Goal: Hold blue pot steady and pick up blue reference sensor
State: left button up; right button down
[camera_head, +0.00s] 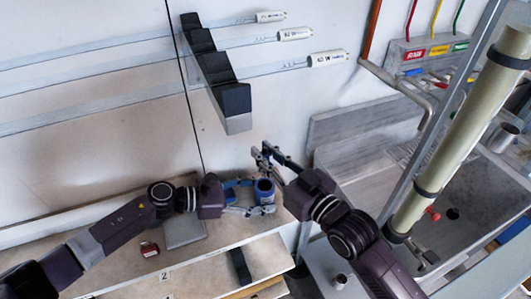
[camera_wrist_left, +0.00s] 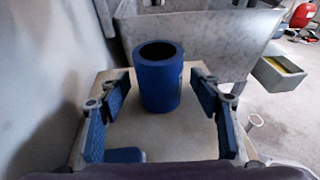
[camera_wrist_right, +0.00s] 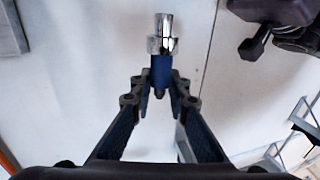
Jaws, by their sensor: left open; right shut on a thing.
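The blue pot (camera_head: 265,190) stands upright near the right end of the shelf, and its open top shows in the left wrist view (camera_wrist_left: 160,88). My left gripper (camera_head: 248,197) is open, with its fingers to either side of the pot's near side; I cannot tell if they touch it. My right gripper (camera_head: 268,156) is shut above and behind the pot. In the right wrist view its fingertips grip the blue sensor (camera_wrist_right: 161,70), which has a shiny metal end pointing away from the gripper. The sensor is clear of the pot.
A small red object (camera_head: 149,249) and a grey flat plate (camera_head: 184,232) lie on the shelf (camera_head: 222,235). A dark bracket (camera_head: 217,80) with labelled rods is on the wall. A metal sink (camera_head: 465,200) and a long pale tube (camera_head: 455,130) are at the right.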

aim_at(235, 197)
pick_arm(q)
jog(key=v, duration=0.7)
jog(key=shift+s+a+r, duration=0.1)
jog(key=shift+s+a, duration=0.05)
jog(key=shift+a, duration=0.1)
jog(key=shift+d, duration=0.1)
